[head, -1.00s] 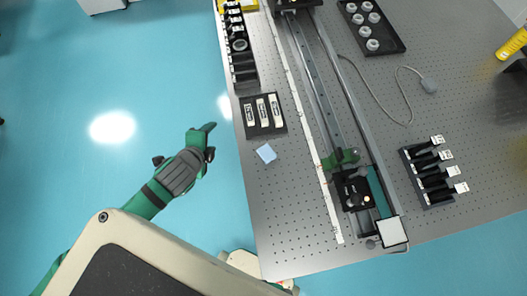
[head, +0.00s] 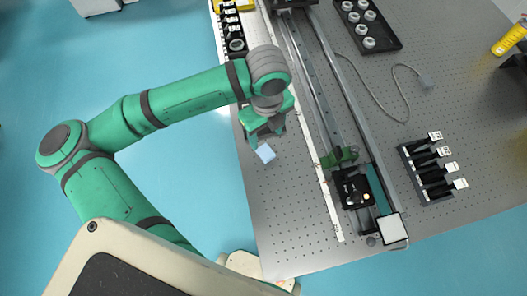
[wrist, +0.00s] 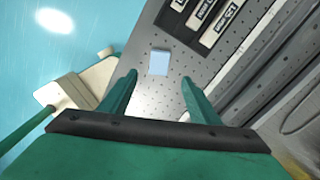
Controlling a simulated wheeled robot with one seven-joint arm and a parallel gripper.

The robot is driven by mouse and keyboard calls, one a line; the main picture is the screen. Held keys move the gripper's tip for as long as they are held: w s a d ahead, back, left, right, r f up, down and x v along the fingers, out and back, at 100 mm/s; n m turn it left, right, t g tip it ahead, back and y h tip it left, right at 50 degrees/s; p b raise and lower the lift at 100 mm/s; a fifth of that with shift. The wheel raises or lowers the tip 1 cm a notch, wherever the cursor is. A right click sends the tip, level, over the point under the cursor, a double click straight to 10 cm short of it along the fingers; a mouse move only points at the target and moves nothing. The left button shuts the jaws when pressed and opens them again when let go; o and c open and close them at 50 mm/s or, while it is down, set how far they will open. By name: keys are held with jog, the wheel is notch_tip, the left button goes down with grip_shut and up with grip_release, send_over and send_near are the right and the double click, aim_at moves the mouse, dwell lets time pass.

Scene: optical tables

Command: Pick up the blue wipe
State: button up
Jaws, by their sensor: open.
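The blue wipe (head: 265,153) is a small pale blue square lying flat on the perforated table near its left edge. It also shows in the wrist view (wrist: 159,62), ahead of the fingertips and roughly between their lines. My gripper (wrist: 158,80) is open and empty, its two green fingers apart on either side below the wipe in that view. In the head view my gripper (head: 264,138) is over the table just behind the wipe, apparently above table height.
A black tray with white labelled pieces (wrist: 205,18) lies close to the wipe. A long rail (head: 325,90) with a carriage (head: 355,190) runs to the right. A black holder with labelled parts (head: 430,172) stands farther right. The table is clear in front of the wipe.

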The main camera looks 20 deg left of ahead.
aim_at(265, 153)
notch_tip(265, 153, down, 10)
jog(key=shift+s+f, duration=0.15)
jog(key=shift+f, duration=0.1)
dwell(0.4)
jog(key=c, duration=1.2)
jog(key=shift+r, duration=0.2)
